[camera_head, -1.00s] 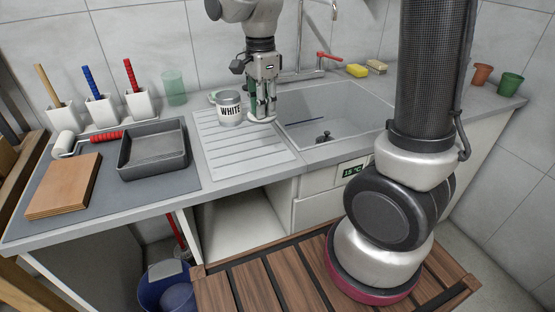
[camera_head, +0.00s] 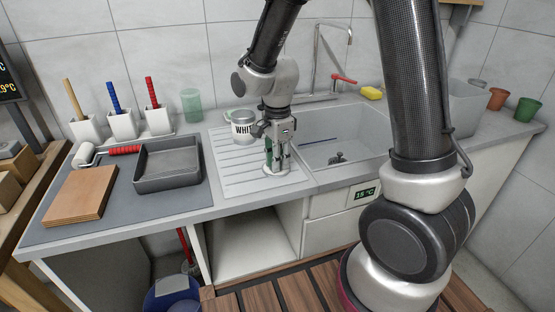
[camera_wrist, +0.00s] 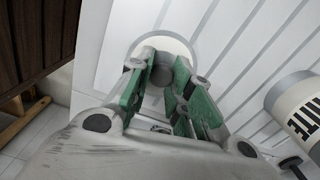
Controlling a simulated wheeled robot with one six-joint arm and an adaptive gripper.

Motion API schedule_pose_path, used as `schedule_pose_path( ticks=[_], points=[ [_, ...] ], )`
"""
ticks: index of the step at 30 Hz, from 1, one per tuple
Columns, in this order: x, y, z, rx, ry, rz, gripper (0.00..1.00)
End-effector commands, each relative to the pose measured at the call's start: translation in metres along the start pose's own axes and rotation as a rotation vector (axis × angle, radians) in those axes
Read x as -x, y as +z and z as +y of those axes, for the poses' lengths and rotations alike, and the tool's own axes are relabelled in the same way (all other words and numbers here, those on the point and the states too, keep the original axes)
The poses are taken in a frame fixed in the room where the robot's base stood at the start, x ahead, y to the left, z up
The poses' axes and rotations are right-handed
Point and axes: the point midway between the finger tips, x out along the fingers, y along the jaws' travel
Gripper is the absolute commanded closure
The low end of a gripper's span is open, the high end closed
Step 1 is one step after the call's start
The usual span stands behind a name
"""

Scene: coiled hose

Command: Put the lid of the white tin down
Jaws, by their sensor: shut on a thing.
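The white tin (camera_head: 243,134), marked "WHITE", stands upright at the back of the ribbed draining board (camera_head: 238,181). It also shows at the right edge of the wrist view (camera_wrist: 285,98). My gripper (camera_head: 276,170) points down over the front right part of the board, in front of the tin. In the wrist view its green-padded fingers are shut on the grey knob of the white lid (camera_wrist: 186,46). The round lid lies flat at or just above the board; I cannot tell whether it touches. The fingers hide part of it.
The sink (camera_head: 345,140) is right of the board. A grey paint tray (camera_head: 168,181), a brown wooden block (camera_head: 86,195) and a roller (camera_head: 84,155) lie to the left. Brushes in white holders and a green cup (camera_head: 191,105) stand behind. The board's left part is clear.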

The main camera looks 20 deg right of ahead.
Motion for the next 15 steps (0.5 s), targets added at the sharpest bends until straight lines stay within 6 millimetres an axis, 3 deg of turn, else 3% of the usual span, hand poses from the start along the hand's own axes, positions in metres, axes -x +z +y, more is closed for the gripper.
schedule_pose_path(
  ticks=[4, 5, 8, 15],
  points=[
    [-0.0027, 0.0, 0.0001, 0.0, 0.001, 0.0, 0.95],
    [-0.0027, 0.0, 0.0, 0.0, 0.0, 0.0, 0.76],
    [-0.0025, 0.0, 0.0, 0.0, 0.0, 0.0, 0.57],
    [-0.0023, 0.0, 0.0, 0.0, 0.0, 0.0, 0.57]
  ],
)
